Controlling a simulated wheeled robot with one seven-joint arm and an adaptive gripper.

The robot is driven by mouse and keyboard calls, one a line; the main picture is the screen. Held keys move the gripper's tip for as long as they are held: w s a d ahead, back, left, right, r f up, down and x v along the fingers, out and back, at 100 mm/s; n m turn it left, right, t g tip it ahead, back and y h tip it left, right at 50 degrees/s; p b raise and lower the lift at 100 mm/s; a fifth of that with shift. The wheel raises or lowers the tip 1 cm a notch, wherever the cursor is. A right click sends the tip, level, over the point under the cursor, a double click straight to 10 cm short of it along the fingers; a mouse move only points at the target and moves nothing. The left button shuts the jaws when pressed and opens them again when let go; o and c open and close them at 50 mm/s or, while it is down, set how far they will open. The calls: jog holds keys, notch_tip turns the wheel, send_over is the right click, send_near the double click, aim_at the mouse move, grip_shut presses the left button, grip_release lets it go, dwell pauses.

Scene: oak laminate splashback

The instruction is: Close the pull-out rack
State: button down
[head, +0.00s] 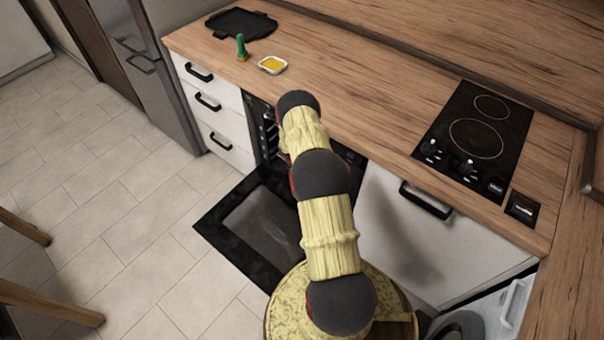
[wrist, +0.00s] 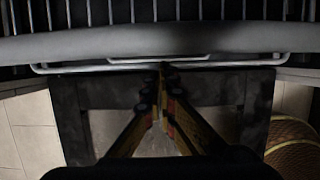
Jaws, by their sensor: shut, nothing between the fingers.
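The pull-out rack shows in the wrist view as a row of thin metal bars along the top, with a thin front wire (wrist: 75,68) running across. A thick grey bar (wrist: 80,45) crosses in front of the bars. My gripper (wrist: 164,70) is shut and empty, its fingertips at the front wire near the middle; I cannot tell whether they touch it. The appliance door (head: 225,222) is folded down and open, and also shows below the rack in the wrist view (wrist: 65,110). In the head view my arm hides the gripper and the rack.
White drawers (head: 207,105) stand left of the open appliance, and a white cabinet front (head: 420,240) stands right. The counter holds a black tray (head: 240,23), a green brush-like item (head: 241,46), a yellow-filled dish (head: 272,65) and a hob (head: 475,140).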

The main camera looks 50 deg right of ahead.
jog(key=shift+a, duration=0.1)
jog(key=a+r, duration=0.2)
jog(key=a, duration=1)
jog(key=shift+a+r, duration=0.35)
jog(key=shift+r, duration=0.05)
